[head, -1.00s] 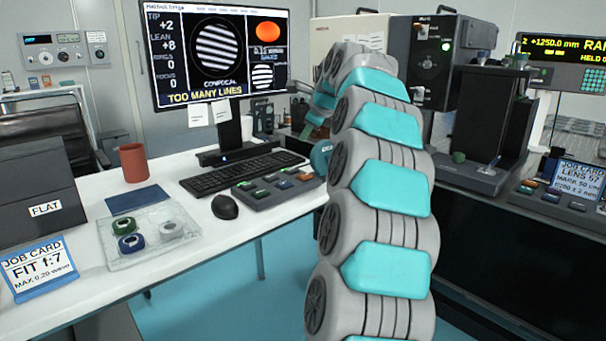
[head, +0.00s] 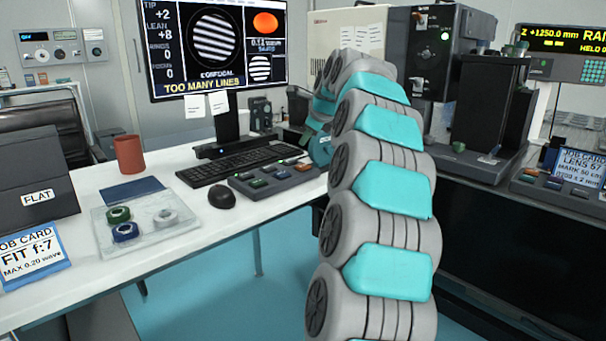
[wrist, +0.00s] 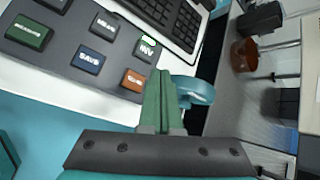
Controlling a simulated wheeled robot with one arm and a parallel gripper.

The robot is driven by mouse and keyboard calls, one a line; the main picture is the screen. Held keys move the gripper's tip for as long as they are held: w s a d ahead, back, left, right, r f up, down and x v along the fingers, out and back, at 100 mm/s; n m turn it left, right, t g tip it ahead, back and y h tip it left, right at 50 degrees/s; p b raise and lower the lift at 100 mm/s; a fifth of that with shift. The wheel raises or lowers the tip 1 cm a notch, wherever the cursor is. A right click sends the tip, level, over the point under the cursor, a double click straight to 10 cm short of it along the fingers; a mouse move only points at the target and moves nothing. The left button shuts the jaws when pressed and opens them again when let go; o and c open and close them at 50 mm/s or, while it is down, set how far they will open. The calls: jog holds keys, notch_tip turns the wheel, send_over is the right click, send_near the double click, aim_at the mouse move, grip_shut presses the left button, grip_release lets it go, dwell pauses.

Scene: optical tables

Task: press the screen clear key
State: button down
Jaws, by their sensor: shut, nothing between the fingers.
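The dark key box (head: 246,190) lies on the white table in front of the keyboard, with several coloured keys in the head view. In the wrist view the box (wrist: 62,62) shows a green MEASURE key (wrist: 29,32), a blue SAVE key (wrist: 89,60) and an orange key (wrist: 133,81) whose label is too blurred to read surely. Other dark keys lie beyond. My gripper (wrist: 160,76) is shut and empty, its green fingers beside the orange key at the box's edge. I cannot tell whether it touches.
The keyboard (head: 235,165) and mouse (head: 222,196) lie close to the box. The monitor (head: 217,45) reads TOO MANY LINES. A clear tray (head: 145,222) with several ringed parts and a red cup (head: 129,154) stand left. Dark equipment (head: 490,110) stands right of my arm.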

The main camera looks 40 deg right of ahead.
aim_at(306, 167)
jog(key=shift+f+b, duration=0.75)
jog(key=shift+f, duration=1.5)
jog(key=shift+f, duration=0.15)
jog(key=shift+f, duration=0.25)
jog(key=shift+f, duration=0.45)
dwell(0.7)
dwell(0.4)
jog(key=shift+r+p, duration=0.55)
jog(key=shift+r, duration=0.35)
jog(key=shift+r+p, duration=1.7)
jog(key=shift+r, duration=0.85)
